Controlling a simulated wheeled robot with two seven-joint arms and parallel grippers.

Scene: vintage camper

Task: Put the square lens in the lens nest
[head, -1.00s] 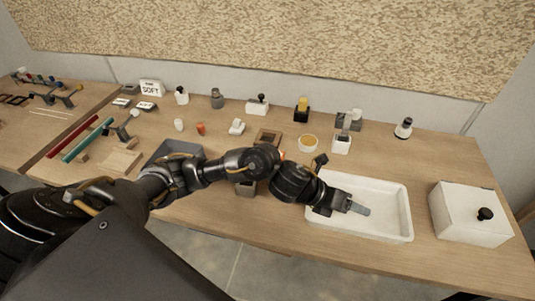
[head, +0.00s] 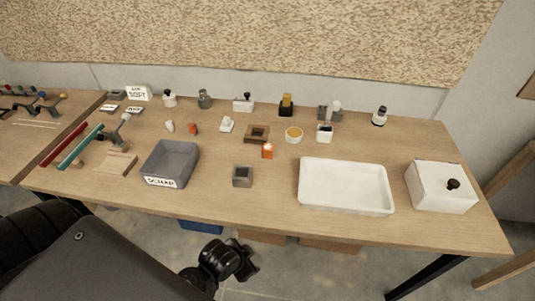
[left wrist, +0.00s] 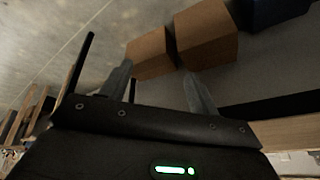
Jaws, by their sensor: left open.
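A brown square block with a dark square recess (head: 249,131), which looks like the lens nest, lies mid-table. A small grey block with a dark square top (head: 242,182) stands nearer the front edge. I cannot make out the square lens for certain in any view, nor whether anything sits in either recess. My left gripper (head: 248,259) is low, off the table's front edge, over the floor. In the left wrist view its fingers (left wrist: 160,88) are apart with nothing between them. My right gripper is not in view.
A white tray (head: 345,209) looks empty. A white box with a black knob (head: 432,190) stands right of it. A grey scrap bin (head: 184,166) is at left. A small orange block (head: 268,152) and a round yellow-filled dish (head: 293,135) are mid-table. Cardboard boxes (left wrist: 205,36) sit below.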

